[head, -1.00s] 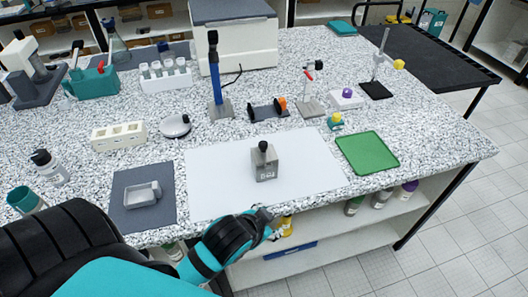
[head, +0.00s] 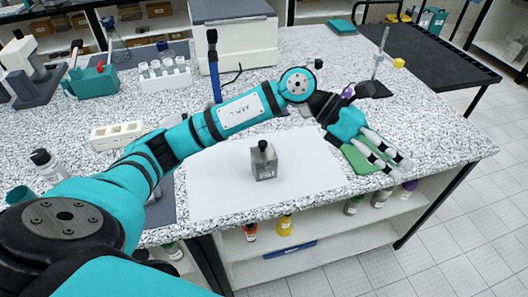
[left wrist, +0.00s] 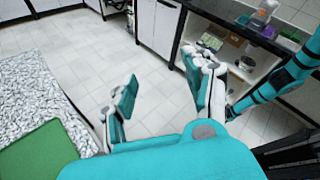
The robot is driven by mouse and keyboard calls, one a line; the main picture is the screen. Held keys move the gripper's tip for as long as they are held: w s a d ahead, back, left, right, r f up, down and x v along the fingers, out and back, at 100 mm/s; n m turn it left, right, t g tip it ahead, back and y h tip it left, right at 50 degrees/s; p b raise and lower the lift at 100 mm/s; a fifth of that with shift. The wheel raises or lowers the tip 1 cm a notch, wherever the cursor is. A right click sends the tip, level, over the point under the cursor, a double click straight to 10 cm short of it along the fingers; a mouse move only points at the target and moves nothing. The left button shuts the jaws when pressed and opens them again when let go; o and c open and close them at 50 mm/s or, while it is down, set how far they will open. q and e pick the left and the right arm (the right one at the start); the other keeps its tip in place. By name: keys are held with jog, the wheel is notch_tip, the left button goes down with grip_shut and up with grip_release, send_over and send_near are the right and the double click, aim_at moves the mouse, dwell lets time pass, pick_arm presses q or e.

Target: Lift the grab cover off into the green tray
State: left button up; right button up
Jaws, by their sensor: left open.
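A grey block with a black knob on top (head: 264,163) stands upright on the white mat (head: 215,185); it seems to be the grab cover, but I cannot tell where cover and body part. The green tray (head: 357,158) lies right of the mat, partly hidden by my left gripper (head: 397,166). That gripper is open and empty, above the tray's right side and the table's front edge, well right of the block. In the left wrist view its fingers (left wrist: 168,92) are spread over the floor, and the green tray (left wrist: 38,153) shows at lower left. My right gripper is not seen.
My left arm crosses above the table behind the block. A blue post (head: 213,65), a rack of vials (head: 165,73) and a white block with slots (head: 115,134) stand behind and left. Bottles stand on the shelf below. The mat around the block is clear.

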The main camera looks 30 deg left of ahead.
pick_arm(q)
jog(key=w+a+f+m+y, duration=0.1)
jog(key=w+a+f+y, duration=0.1)
jog(key=a+y, duration=0.3)
jog(key=w+a+f+m+y, duration=0.1)
jog(key=w+a+y, duration=0.1)
jog(key=a, duration=0.6)
jog(key=n+y, duration=0.2)
jog(key=y, duration=0.5)
send_near(263, 142)
jog(key=f+p, duration=0.2)
jog(key=f, duration=0.1)
jog(key=f+p, duration=0.1)
jog(key=shift+w+d+f, duration=0.2)
jog(key=shift+d+f, duration=0.15)
jog(key=f+p, duration=0.2)
jog(key=f, duration=0.1)
jog(key=f+p, duration=0.1)
jog(key=shift+s+a+f, duration=0.2)
jog(key=shift+a+f, duration=0.15)
jog(key=shift+f, duration=0.4)
jog(key=shift+w, duration=0.1)
jog(key=c, duration=0.3)
grip_shut()
